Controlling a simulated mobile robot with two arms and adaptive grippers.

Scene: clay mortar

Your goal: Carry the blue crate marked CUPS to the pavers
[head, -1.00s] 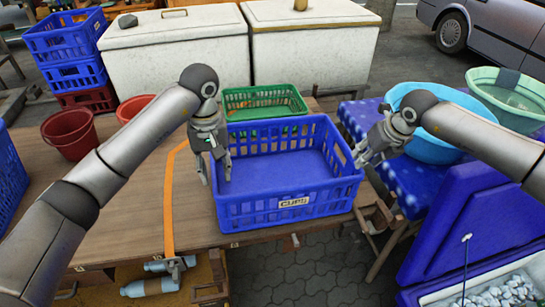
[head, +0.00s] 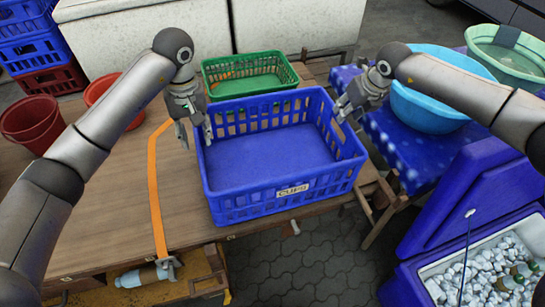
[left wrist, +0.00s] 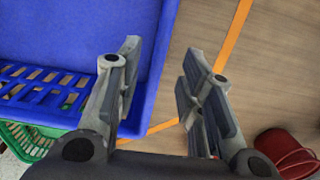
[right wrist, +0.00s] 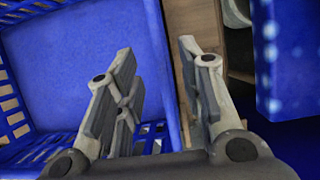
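The blue crate (head: 265,204) marked CUPS (head: 292,190) sits upright and empty on the wooden table, near its front right corner. My left gripper (head: 195,134) is open at the crate's left wall; in the left wrist view its fingers (left wrist: 160,85) are apart, with the wall's rim (left wrist: 153,70) between them. My right gripper (head: 345,108) is open at the right wall; in the right wrist view its fingers (right wrist: 158,85) stand either side of that rim (right wrist: 168,80). I cannot tell whether the fingers touch the walls. The grey pavers (head: 312,268) show below the table's front edge.
A green crate (head: 245,78) stands behind the blue one. Red buckets (head: 32,122) are at the left, with an orange strap (head: 156,195) across the table (head: 110,225). A light blue basin (head: 432,105) stands right, above an open cooler (head: 400,285) of ice and bottles.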

